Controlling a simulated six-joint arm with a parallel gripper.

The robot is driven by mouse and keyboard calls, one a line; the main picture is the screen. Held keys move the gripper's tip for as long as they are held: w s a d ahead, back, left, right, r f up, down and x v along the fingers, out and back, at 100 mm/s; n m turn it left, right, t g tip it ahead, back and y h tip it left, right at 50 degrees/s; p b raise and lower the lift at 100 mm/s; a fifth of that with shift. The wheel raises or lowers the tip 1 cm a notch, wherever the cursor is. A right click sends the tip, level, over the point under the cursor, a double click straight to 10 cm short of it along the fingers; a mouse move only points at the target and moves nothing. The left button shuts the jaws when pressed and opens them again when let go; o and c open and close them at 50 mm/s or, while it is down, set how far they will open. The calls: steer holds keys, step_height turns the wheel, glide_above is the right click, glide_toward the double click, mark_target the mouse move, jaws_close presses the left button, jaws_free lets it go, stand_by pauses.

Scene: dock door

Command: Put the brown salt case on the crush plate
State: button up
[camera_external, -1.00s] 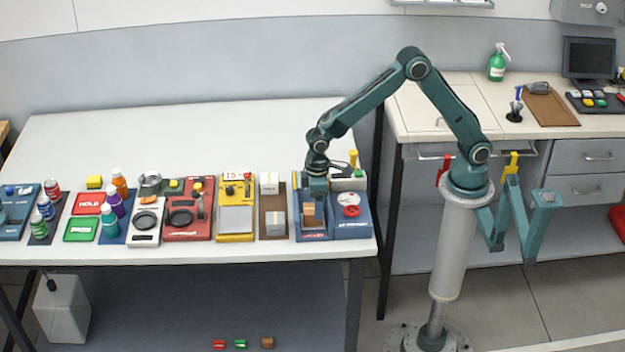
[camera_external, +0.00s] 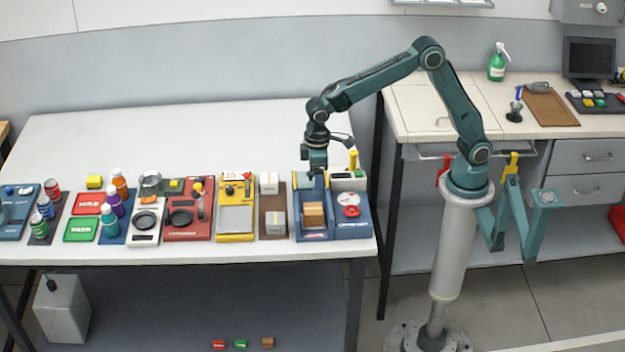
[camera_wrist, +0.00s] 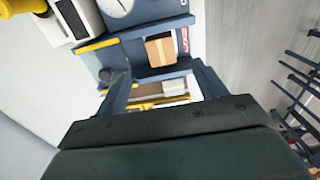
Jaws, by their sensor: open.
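The brown salt case (camera_external: 314,214) is a brown box that rests on the crush plate area of the blue tester (camera_external: 312,233). The plate surface under it is mostly hidden. My gripper (camera_external: 317,183) is open and empty, above and slightly behind the case, apart from it. In the wrist view the case (camera_wrist: 160,48) sits on the blue tester (camera_wrist: 178,24), beyond the spread fingers of my gripper (camera_wrist: 162,82).
A yellow scale (camera_external: 236,233) stands further left. A round dial (camera_external: 349,199) and a red knob (camera_external: 351,211) are right of the case. The table's back is clear.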

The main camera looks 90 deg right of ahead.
stand_by(0.3)
steer(key=s+d+r+t, duration=0.2)
steer(key=s+d+r, duration=0.1)
steer(key=s+r, duration=0.4)
steer(key=s+d+r+t, duration=0.1)
steer(key=s+d, duration=0.1)
steer(key=s, duration=0.9)
steer(key=s+d+r+t, duration=0.2)
steer(key=s+d, duration=0.1)
steer(key=s, duration=0.7)
steer(key=shift+s+d+t, duration=0.25)
steer(key=shift+s+t, duration=0.05)
steer(key=shift+s, duration=0.1)
